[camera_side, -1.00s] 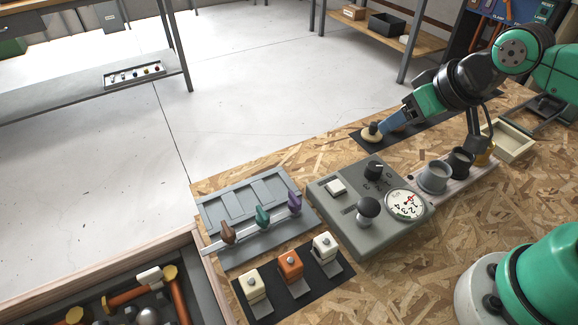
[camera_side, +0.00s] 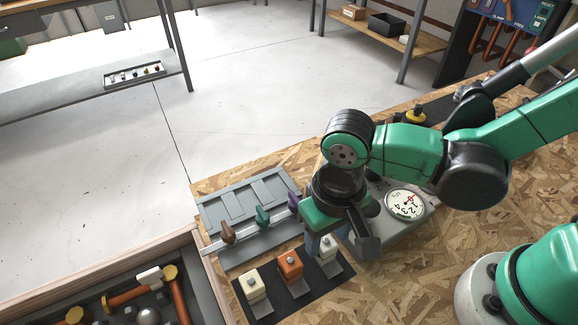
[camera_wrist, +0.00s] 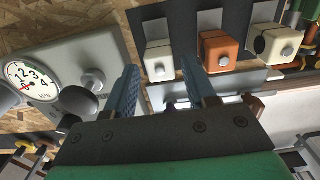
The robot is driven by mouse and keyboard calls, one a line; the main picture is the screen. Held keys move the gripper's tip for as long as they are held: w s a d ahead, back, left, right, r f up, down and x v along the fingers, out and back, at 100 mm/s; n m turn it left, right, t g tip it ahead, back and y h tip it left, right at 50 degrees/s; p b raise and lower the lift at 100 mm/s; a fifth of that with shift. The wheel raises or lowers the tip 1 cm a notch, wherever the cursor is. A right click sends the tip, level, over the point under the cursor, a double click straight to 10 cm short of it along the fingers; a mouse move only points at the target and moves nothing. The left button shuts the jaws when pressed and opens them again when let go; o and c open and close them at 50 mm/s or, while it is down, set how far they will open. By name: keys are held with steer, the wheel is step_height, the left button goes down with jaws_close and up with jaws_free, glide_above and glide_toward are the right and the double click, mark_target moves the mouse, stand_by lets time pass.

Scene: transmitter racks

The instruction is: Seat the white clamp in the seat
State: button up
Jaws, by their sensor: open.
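The white clamp (camera_side: 329,246), a small block with a grey bolt on top, stands on the right end of a black mat (camera_side: 271,308). My gripper (camera_side: 336,230) is over it and partly hides it in the side view. In the wrist view my open gripper (camera_wrist: 158,66) has its blue fingers to either side of the white clamp (camera_wrist: 158,58) in the picture, with nothing visibly held. I cannot tell whether the fingers reach down around it. An orange block (camera_side: 290,265) and a cream block (camera_side: 252,286) stand beside it. I cannot make out which place is the seat.
A grey panel with a dial gauge (camera_side: 407,205) lies close to the right, partly under my arm. A grey tray (camera_side: 250,195) and a rail with brown, teal and purple handles (camera_side: 262,216) lie behind the mat. A tool box (camera_side: 125,305) is at the lower left.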

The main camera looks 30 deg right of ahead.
steer(key=shift+f, duration=1.3)
jaws_close()
steer(key=shift+r, duration=0.1)
